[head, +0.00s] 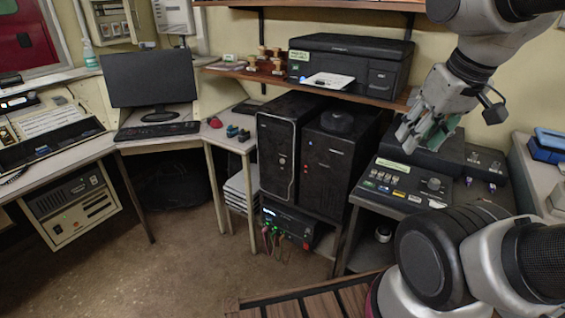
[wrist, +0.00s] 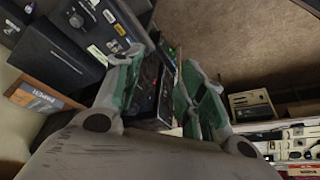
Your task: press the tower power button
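Two black computer towers stand side by side in the head view: a left tower (head: 276,140) with a silver-edged front and a right tower (head: 328,165). A small round light spot, possibly a power button (head: 282,160), shows on the left tower's front; the right tower has small red marks. I cannot tell which is the task's button. My gripper (head: 424,138) is open and empty, to the right of the towers and above the black control boxes. In the wrist view its green-padded fingers (wrist: 157,92) stand apart, with a dark surface between them that I cannot identify.
A black printer (head: 350,66) sits on a wooden shelf above the towers. A control box with knobs (head: 405,184) stands right of them. A black unit with cables (head: 288,224) is below. A monitor (head: 150,78) and keyboard are at left. The floor (head: 190,265) in front is clear.

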